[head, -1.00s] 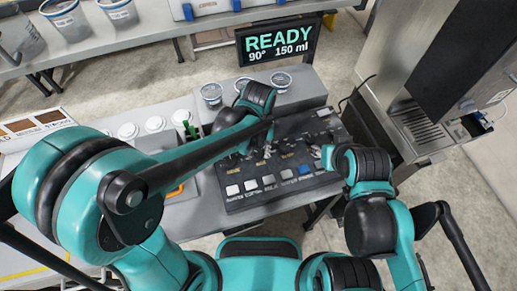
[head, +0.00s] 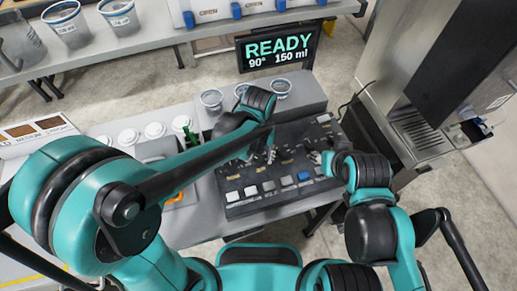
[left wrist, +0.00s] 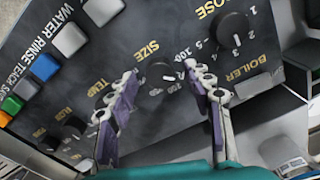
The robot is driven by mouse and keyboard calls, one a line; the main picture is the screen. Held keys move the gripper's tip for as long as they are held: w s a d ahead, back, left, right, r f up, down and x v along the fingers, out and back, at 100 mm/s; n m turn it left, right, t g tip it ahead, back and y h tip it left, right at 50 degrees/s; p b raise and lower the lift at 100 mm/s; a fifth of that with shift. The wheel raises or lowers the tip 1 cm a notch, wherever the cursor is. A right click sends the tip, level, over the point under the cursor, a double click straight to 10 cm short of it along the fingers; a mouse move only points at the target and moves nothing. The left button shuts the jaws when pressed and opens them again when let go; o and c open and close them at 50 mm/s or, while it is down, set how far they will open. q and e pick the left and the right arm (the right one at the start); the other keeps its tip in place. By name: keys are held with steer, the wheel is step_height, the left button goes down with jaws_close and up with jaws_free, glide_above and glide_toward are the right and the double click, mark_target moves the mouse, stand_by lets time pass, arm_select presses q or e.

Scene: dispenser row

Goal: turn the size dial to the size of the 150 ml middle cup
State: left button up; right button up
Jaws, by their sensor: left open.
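The black size dial (left wrist: 158,73), under the word SIZE on the dark control panel (head: 240,208), shows in the left wrist view. Its white mark points towards the lower right, near small numbers too small to read surely. My left gripper (left wrist: 162,76) is open, with one finger on each side of the dial; contact cannot be told. In the head view my left gripper (head: 262,154) is over the panel and hides the dial. The display (head: 278,48) reads READY, 90°, 150 ml. A small cup (head: 211,98) and another (head: 281,88) stand behind the panel; my arm partly covers the one between them.
My right gripper (head: 321,158) hovers by the panel's right side, its jaws too small to judge. The dose dial (left wrist: 233,25) is near the left gripper's right finger. A steel machine (head: 415,125) stands to the right. White lids (head: 155,130) are left of the panel.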

mark_target(258, 158)
arm_select(q)
step_height(258, 158, up, 12)
steer(key=shift+f, duration=0.2)
stand_by(0.6)
